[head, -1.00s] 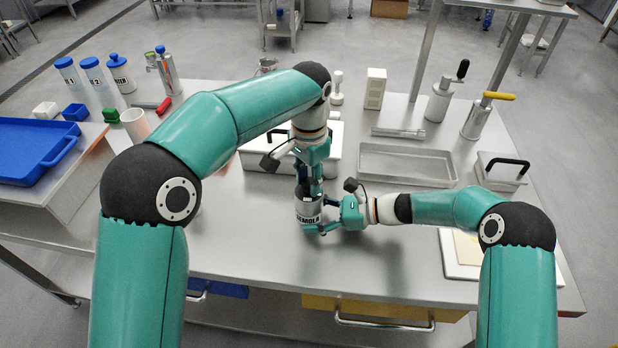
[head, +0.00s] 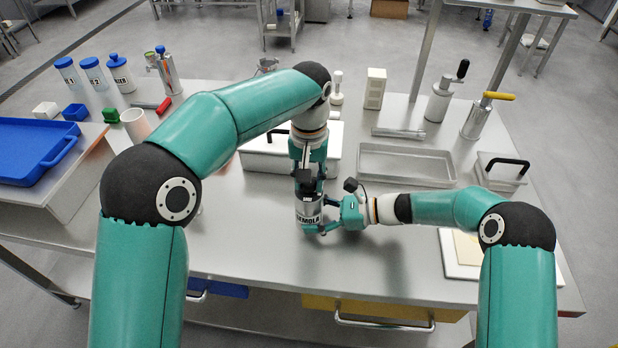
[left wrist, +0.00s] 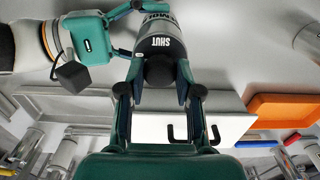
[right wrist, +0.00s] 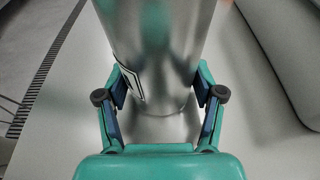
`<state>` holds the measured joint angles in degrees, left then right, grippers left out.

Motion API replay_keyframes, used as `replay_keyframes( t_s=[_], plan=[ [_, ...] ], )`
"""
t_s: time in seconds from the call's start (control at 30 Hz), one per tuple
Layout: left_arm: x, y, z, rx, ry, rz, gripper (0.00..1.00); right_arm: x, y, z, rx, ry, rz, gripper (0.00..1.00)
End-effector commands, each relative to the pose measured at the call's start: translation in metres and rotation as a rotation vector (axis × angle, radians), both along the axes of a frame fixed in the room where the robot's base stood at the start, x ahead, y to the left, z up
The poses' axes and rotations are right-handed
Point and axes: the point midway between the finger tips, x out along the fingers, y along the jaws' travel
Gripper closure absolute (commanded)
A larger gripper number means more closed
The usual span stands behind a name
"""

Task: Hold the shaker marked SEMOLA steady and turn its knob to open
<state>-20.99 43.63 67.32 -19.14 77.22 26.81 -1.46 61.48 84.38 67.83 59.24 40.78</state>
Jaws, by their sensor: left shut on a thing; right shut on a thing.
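The metal shaker marked SEMOLA (head: 308,217) stands upright on the steel table. My right gripper (head: 334,224) is shut around its body from the right; the right wrist view shows the metal body (right wrist: 165,50) between the fingers, with part of a label. My left gripper (head: 309,190) points down from above, shut on the shaker's dark knob (left wrist: 159,70). In the left wrist view a SHUT marking shows on the shaker, beside the knob. In the head view my wrist hides most of the knob.
A white lidded box (head: 262,162) stands close behind my left wrist. An empty metal tray (head: 407,180) and a small lidded container (head: 501,183) lie to the right. A blue tray (head: 30,180) is at far left.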

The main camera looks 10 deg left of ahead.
Motion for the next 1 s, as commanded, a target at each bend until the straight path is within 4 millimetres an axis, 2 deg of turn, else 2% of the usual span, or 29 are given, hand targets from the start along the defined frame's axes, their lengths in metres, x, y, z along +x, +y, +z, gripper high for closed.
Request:
replay_keyframes(
  t_s=[0.5,0.53,0.67,1.0],
  plan=[
    [0.0014,0.0008,0.0002,0.0,-0.005,0.025,1.0,-0.0014,0.0004,-0.0005,0.0,0.001,0.004,0.6],
    [0.0014,0.0008,0.0002,0.0,-0.005,0.025,0.63,-0.0014,0.0004,-0.0005,0.0,0.001,0.004,0.6],
    [0.001,0.0007,0.0001,0.0,-0.004,0.024,0.41,-0.0012,0.0004,-0.0005,0.0,0.002,0.003,0.6],
    [0.0005,0.0002,0.0011,0.0,-0.002,0.023,0.4,-0.0006,0.0002,-0.0006,0.0,0.002,0.002,0.6]
  ],
)
